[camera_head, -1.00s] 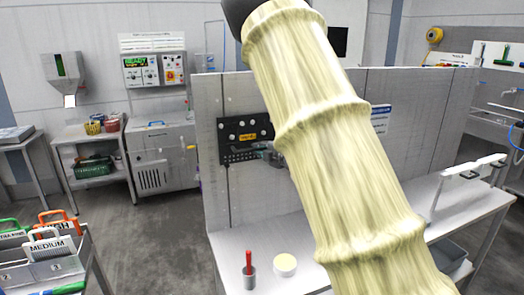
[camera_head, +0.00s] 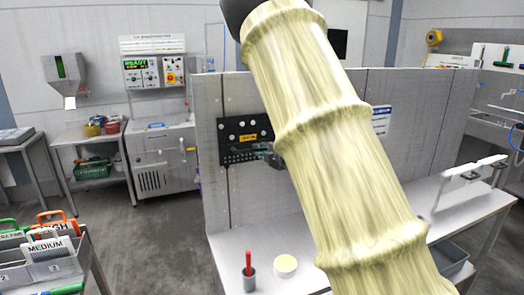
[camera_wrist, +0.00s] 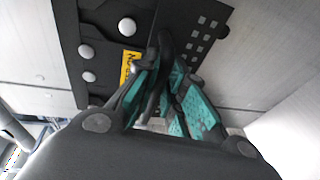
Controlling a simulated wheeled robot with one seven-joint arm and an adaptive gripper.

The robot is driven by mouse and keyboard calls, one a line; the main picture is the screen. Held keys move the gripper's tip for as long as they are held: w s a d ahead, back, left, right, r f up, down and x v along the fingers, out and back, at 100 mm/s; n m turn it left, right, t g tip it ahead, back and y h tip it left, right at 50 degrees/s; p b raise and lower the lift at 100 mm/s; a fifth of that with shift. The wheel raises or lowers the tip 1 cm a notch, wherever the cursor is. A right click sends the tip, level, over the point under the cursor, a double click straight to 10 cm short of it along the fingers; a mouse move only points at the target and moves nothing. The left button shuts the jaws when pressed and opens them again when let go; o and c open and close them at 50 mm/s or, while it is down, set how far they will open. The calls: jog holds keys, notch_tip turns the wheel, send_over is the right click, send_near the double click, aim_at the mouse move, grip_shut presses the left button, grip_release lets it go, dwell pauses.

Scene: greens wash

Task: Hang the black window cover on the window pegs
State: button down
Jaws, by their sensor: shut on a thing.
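The black window cover (camera_head: 232,131) is a flat dark panel at the grey partition wall, left of my arm in the head view. Round white spots, a yellow label and small pale squares show on its face. In the wrist view the cover (camera_wrist: 70,28) fills the upper middle, tilted in the picture. My gripper (camera_wrist: 168,98) has teal finger pads shut on a dark bar-like handle at the cover's face. In the head view my gripper (camera_head: 268,151) is partly hidden behind my arm. I cannot tell whether the white spots are pegs or whether the cover rests on them.
A white bench (camera_head: 225,252) runs below the partition (camera_head: 212,100). On it stand a grey cup (camera_head: 249,280) with a red-handled tool and a round pale-topped container (camera_head: 285,266). A white rail stand (camera_head: 470,173) is at the right. My arm hides the middle.

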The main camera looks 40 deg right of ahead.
jog(key=shift+s+a+b, duration=0.2)
jog(key=shift+s+b, duration=0.25)
jog(key=shift+s, duration=0.55)
dwell(0.4)
jog(key=shift+s+a+b, duration=0.2)
jog(key=shift+s, duration=0.55)
jog(key=shift+s+a+b, duration=0.15)
jog(key=shift+s+b, duration=0.05)
jog(key=shift+s, duration=0.5)
jog(key=shift+s, duration=0.25)
jog(key=s+a+b, duration=0.1)
jog(key=s, duration=0.5)
jog(key=shift+s+a+b, duration=0.2)
jog(key=shift+a+b, duration=0.1)
dwell(0.7)
jog(key=shift+a, duration=0.1)
dwell(0.4)
